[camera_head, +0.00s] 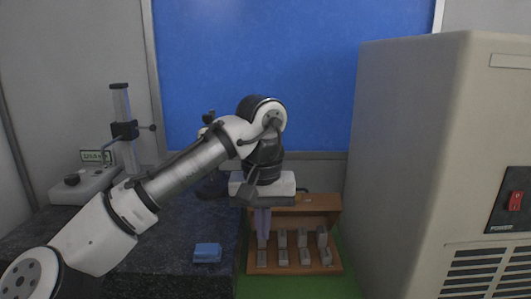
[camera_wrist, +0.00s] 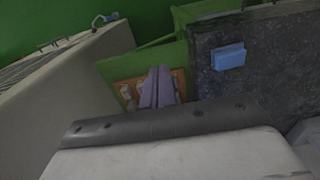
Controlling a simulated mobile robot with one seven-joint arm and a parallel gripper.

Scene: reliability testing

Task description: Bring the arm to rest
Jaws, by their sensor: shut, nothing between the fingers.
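My arm reaches from the lower left of the head view to the middle, bent at its elbow, with the wrist pointing down. My gripper (camera_head: 262,236) is shut and empty, its pale purple fingers pointing down in front of a wooden rack (camera_head: 325,203). In the head view the fingers overlap the rack's left part; I cannot tell whether they touch it. In the wrist view the gripper fingers (camera_wrist: 160,72) lie side by side, with the orange-brown rack partly hidden behind them.
The rack holds several grey blocks (camera_head: 304,257) on a green surface (camera_head: 345,285). A blue block (camera_head: 207,253) lies on the dark stone slab (camera_head: 190,285) at left. A measuring stand (camera_head: 122,120) stands at the back left. A large beige cabinet (camera_head: 410,140) closes the right side.

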